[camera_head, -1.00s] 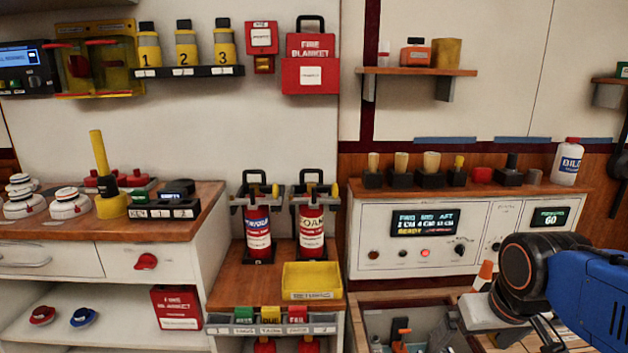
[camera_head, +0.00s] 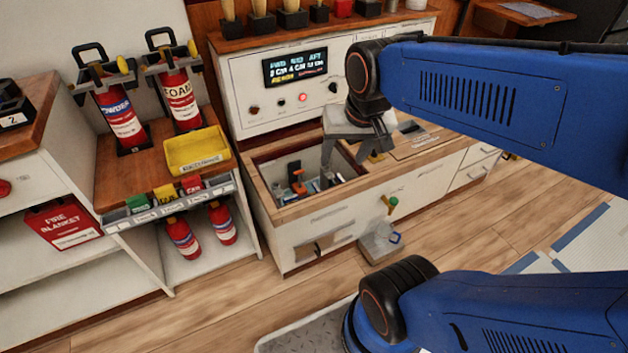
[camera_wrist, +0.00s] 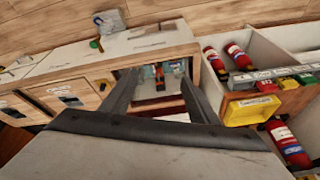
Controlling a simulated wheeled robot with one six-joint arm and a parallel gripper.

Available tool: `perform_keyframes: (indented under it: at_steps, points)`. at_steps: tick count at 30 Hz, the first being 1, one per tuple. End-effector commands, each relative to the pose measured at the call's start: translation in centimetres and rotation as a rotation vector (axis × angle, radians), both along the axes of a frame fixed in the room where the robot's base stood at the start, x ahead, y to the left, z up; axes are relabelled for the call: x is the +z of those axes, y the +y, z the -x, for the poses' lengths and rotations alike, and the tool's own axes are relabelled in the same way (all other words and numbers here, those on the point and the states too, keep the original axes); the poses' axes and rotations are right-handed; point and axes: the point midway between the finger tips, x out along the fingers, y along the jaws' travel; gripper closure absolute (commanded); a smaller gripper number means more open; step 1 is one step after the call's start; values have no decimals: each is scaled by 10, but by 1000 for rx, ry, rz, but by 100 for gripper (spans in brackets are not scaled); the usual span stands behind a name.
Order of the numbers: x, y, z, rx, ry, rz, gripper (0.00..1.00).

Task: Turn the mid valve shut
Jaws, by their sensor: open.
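The fingers hide part of the well.
A panel display (camera_head: 295,67) reads FWD, MID, AFT above a lit red lamp (camera_head: 303,98). A yellow tray (camera_head: 198,151) and fire extinguishers (camera_head: 120,113) stand left of the well. A green-handled fitting (camera_head: 391,203) sticks out of the counter front.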

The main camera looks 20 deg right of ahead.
Motion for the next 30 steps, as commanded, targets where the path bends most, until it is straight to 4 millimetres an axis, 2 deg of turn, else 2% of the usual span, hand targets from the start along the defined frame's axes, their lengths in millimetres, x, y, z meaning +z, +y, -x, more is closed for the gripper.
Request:
perform_keyframes:
  at_steps: [3, 14, 23, 30]
  points:
    - [-7, -3, -27, -113, 35, -34, 45]
    - [-41, -15, -102, -462, 127, -120, 45]
    - [-86, -28, -161, -760, 197, -171, 45]
    - [-132, -39, -203, -999, 247, -196, 45]
